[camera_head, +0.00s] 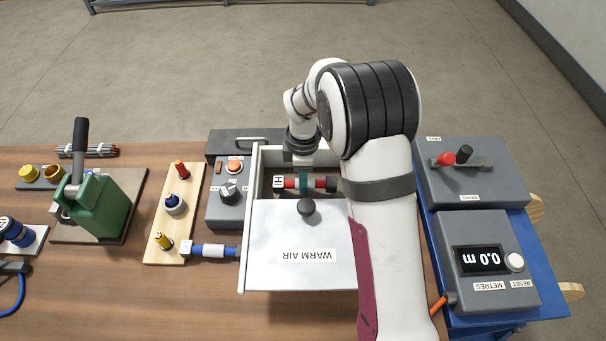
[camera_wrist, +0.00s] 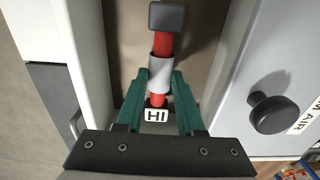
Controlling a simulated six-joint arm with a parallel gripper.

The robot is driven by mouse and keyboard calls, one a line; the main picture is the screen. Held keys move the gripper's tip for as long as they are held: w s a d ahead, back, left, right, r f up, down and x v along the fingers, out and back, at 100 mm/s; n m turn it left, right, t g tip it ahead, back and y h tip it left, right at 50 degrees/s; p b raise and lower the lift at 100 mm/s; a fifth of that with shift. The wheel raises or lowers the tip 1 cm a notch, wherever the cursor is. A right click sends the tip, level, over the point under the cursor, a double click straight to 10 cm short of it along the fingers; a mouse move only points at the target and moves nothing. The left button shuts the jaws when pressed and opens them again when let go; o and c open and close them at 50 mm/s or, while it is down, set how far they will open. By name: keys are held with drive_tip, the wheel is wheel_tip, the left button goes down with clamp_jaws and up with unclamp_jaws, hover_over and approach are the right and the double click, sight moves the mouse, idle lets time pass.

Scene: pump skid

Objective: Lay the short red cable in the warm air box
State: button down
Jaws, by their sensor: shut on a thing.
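The short red cable (camera_head: 291,184) has a white "HI" tag, a pale sleeve and a dark end cap. It also shows in the wrist view (camera_wrist: 164,43). My gripper (camera_head: 304,181) is shut on it with green fingers, which also show in the wrist view (camera_wrist: 159,92). The warm air box (camera_head: 254,164) has its labelled lid (camera_head: 275,235) slid toward the near side, leaving the far part open. The cable is at this opening, lying crosswise in the head view. I cannot tell whether it touches the box floor. My arm hides the box's right side.
The lid's dark knob (camera_head: 306,208) stands close to my gripper. A control box with a dial (camera_head: 229,192) is left of the warm air box. A blue cable (camera_head: 213,251) lies at its left side. A metre counter (camera_head: 482,261) stands at right.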

drive_tip(key=shift+f, duration=0.95)
drive_tip(key=shift+f, duration=0.1)
drive_tip(key=shift+c, duration=2.2)
unclamp_jaws()
wheel_tip(320, 180, up, 16)
drive_tip(key=shift+f, duration=0.1)
